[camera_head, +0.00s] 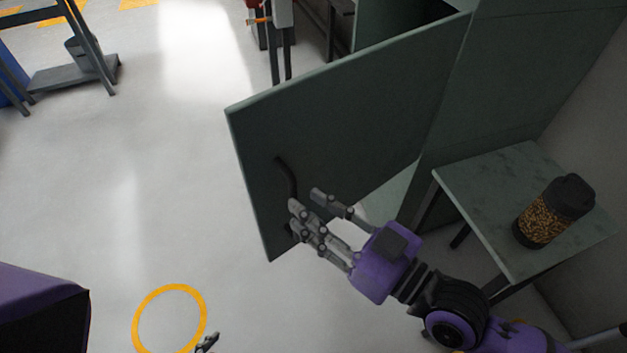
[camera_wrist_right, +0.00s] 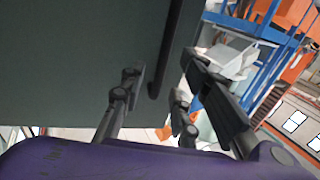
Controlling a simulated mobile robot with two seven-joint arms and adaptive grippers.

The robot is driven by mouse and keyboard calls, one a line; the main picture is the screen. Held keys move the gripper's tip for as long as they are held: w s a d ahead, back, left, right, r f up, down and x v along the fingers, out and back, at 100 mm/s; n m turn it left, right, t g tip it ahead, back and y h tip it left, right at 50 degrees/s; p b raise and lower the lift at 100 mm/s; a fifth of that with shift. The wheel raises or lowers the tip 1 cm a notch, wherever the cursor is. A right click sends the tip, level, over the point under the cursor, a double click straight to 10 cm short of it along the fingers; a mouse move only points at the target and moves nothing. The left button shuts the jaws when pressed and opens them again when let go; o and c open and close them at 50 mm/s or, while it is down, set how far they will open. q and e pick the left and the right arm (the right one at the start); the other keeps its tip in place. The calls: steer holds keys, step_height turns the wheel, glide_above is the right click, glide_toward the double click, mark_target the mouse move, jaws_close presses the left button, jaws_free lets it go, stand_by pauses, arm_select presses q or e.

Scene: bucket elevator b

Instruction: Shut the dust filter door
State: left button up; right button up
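The dust filter door (camera_head: 350,120) is a flat dark green panel that stands open, swung out from the green cabinet (camera_head: 510,70). Its curved black handle (camera_head: 287,176) is near the free edge. My right gripper (camera_head: 306,203) is at the lower part of the handle, with its fingers spread. In the right wrist view the handle (camera_wrist_right: 167,50) runs down between the open fingers (camera_wrist_right: 165,85), and the door (camera_wrist_right: 70,60) fills the left side. I cannot tell whether a finger touches the handle. Only a fingertip of my left gripper (camera_head: 207,343) shows at the bottom edge.
A small side table (camera_head: 490,170) beside the cabinet holds a dark-lidded jar (camera_head: 553,212) of brown grains, close to my right arm. A yellow ring (camera_head: 136,322) marks the floor. The floor left of the door is clear. A grey-framed stand (camera_head: 75,75) is far left.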

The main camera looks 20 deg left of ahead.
steer(key=p+x, duration=0.1)
steer(key=x, duration=0.3)
steer(key=shift+w+a, duration=0.1)
steer(key=shift+a, duration=0.25)
jaws_close()
